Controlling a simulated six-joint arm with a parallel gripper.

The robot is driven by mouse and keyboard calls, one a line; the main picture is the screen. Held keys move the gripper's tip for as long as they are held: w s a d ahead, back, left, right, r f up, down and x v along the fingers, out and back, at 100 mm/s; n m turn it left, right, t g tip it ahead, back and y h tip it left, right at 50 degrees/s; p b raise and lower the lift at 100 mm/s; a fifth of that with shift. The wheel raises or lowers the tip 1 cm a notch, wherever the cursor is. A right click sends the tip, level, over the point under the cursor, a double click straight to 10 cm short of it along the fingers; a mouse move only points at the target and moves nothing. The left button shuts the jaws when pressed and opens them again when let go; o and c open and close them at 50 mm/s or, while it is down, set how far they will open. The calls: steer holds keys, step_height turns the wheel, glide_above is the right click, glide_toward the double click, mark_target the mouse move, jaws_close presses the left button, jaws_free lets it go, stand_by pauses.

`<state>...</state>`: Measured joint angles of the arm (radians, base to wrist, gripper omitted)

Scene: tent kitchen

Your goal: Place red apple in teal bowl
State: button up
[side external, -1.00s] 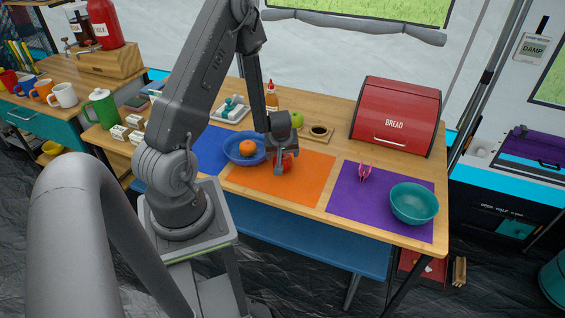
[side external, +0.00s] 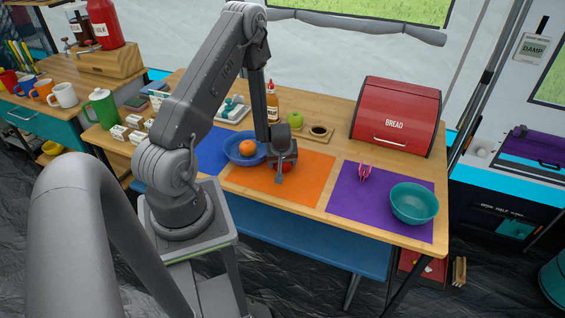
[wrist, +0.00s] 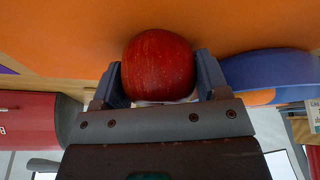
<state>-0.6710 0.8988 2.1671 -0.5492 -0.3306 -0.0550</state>
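The red apple (wrist: 158,66) sits between the two fingers of my gripper (wrist: 162,80) in the wrist view, over the orange mat. The fingers flank it closely; whether they press on it I cannot tell. In the side view my gripper (side external: 280,173) is low over the orange mat, just right of the blue bowl, and mostly hides the apple (side external: 289,167). The teal bowl (side external: 414,205) stands upright on the purple mat at the right end of the table, apart from my gripper, and looks empty.
The blue bowl (side external: 232,150) holding an orange (side external: 247,147) is close beside my gripper. A green apple (side external: 295,119), a sauce bottle (side external: 272,104) and a red bread box (side external: 396,117) are behind.

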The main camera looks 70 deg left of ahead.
steer(key=c, duration=0.5)
steer(key=shift+o, duration=0.2)
steer(key=shift+r, duration=0.1)
